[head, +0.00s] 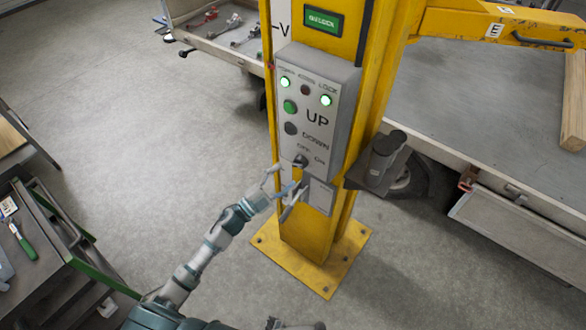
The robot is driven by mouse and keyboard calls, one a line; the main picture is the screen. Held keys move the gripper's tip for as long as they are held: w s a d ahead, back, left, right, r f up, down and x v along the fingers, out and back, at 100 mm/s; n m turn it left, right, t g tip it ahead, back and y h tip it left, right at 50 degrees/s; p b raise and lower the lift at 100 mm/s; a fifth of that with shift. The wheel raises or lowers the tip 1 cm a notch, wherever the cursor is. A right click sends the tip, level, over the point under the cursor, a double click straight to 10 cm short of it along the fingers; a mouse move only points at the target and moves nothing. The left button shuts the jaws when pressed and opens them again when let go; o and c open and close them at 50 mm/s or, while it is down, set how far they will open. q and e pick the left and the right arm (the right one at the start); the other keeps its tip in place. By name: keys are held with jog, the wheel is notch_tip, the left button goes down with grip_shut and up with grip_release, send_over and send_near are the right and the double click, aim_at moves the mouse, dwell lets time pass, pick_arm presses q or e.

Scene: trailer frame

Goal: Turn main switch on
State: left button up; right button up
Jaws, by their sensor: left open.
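A grey control box (316,112) is fixed to a yellow post (375,75). The main switch (300,160), a dark rotary knob, sits low on its face between the OFF and ON labels. I cannot tell clearly which label it points to. My left gripper (282,180) is open and empty, just below and left of the switch, in front of the post. I see no clear contact with the knob. A small part at the bottom edge may belong to my right arm, but its gripper cannot be made out.
A dark block (383,160) juts from the post's right side. A drawer cabinet (45,265) stands at left, a trailer bed (475,110) at right.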

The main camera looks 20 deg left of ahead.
pick_arm(q)
jog(key=v, duration=0.7)
jog(key=shift+s+a+f, duration=0.1)
jog(key=shift+a+f, duration=0.05)
jog(key=w+a+f+n+y, duration=0.1)
jog(key=a+f+n+y, duration=0.15)
jog(key=f, duration=0.55)
jog(key=a+f+n+y, duration=0.2)
jog(key=f+n+y, duration=0.2)
jog(key=f, duration=0.4)
jog(key=s+a+f+n+g+y, duration=0.1)
jog(key=s+f+n+g+y, duration=0.15)
jog(key=f, duration=0.75)
jog(key=s+a+f+n+g+y, duration=0.2)
jog(key=s+f, duration=0.2)
jog(key=f, duration=0.6)
jog(key=s+d+f+n+g+y, duration=0.1)
jog(key=s+f+n+g, duration=0.3)
jog(key=s+f, duration=1.1)
jog(key=s+d+f+g, duration=0.2)
jog(key=s+f, duration=0.1)
jog(key=s, duration=0.5)
jog(key=s+d+f+g, duration=0.2)
jog(key=s+f+g, duration=0.1)
jog(key=s, duration=0.4)
jog(key=s+d+f+g, duration=0.2)
jog(key=s+f+g, duration=0.1)
jog(key=s, duration=0.5)
jog(key=shift+s+f+y, duration=0.25)
jog(key=shift+s+y, duration=0.05)
